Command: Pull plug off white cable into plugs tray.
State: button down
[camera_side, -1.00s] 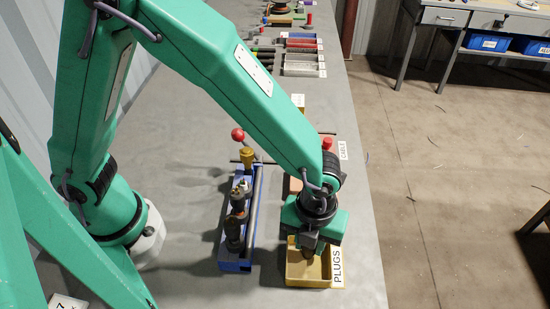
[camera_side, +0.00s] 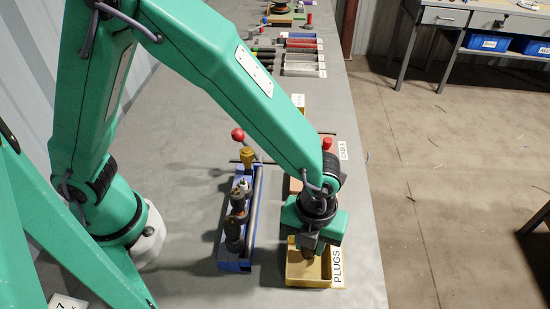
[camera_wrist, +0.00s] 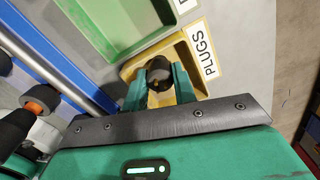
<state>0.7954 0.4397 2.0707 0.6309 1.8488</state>
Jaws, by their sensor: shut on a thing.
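The plugs tray is a yellow open box with a PLUGS label; its bare edge shows in the side view (camera_side: 295,281) and in the wrist view (camera_wrist: 128,71). My gripper (camera_side: 310,250) is over this tray, pointing down. In the wrist view my gripper (camera_wrist: 164,88) is shut on a dark round plug (camera_wrist: 158,69), held between the two green fingers. The plug's lower end and its height above the tray floor cannot be told. The white cable cannot be made out clearly; a small whitish piece shows at the blue fixture (camera_side: 238,266).
The blue fixture stands left of the tray, with dark blocks and a red-knobbed lever (camera_side: 238,134). In the wrist view a green tray (camera_wrist: 107,27) lies beyond the yellow one. Bare grey table lies left of the fixture. The table's right edge is close to the tray.

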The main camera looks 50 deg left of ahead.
jog(key=shift+f, duration=0.55)
dwell(0.4)
jog(key=c, duration=1.1)
grip_release()
jog(key=shift+o, duration=0.2)
jog(key=shift+r, duration=3.5)
